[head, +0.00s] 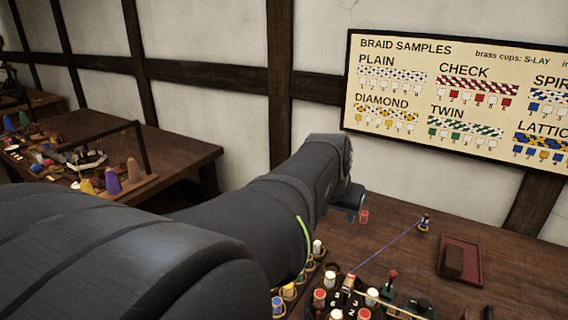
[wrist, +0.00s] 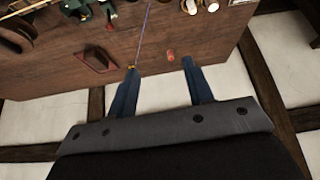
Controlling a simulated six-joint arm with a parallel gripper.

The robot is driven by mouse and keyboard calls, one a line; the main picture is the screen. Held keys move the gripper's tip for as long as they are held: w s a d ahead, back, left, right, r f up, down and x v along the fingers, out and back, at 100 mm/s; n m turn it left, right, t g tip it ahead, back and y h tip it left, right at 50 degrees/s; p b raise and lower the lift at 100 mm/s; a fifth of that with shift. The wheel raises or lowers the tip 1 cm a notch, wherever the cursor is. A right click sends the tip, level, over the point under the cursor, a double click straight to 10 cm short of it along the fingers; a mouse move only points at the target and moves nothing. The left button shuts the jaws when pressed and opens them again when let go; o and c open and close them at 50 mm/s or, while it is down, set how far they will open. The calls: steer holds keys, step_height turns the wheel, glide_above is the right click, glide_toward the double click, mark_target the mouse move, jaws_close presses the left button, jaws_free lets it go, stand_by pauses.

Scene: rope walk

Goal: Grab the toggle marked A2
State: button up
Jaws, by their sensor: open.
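No marking A2 is readable, so I cannot tell which piece is that toggle. A small red-orange piece (head: 364,216) is on the table, just right of my gripper (head: 356,203). It also shows in the wrist view (wrist: 170,55), between and beyond the fingertips. My gripper (wrist: 160,66) is open with nothing between its fingers. A small dark and yellow piece (head: 425,222) stands at the end of a blue cord (head: 388,246). In the wrist view the cord (wrist: 144,35) ends by the left fingertip, where that piece is mostly hidden.
A braiding stand (head: 345,300) with white and red-topped bobbins fills the front. A red tray (head: 474,280) with a brown block (head: 453,262) lies on the right. A sample board (head: 460,95) hangs on the wall. Bare tabletop lies around the red-orange piece.

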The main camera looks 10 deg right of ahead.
steer(key=w+d+m, duration=0.1)
steer(key=w+d, duration=0.5)
steer(key=d, duration=0.4)
steer(key=m+g+h, duration=0.2)
steer(key=m, duration=0.2)
glide_above(425, 217)
steer(key=s+a, duration=0.4)
steer(key=a, duration=0.5)
step_height(425, 217, down, 14)
steer(key=r, duration=0.1)
steer(key=x, duration=1.2)
steer(key=shift+d+f, duration=0.1)
steer(key=shift+f, duration=0.25)
steer(key=shift+w+x, duration=0.2)
steer(key=shift+x, duration=1.15)
steer(key=shift+w+x, duration=0.2)
steer(key=shift+x, duration=1.15)
steer(key=shift+d+r, duration=0.2)
jaws_close()
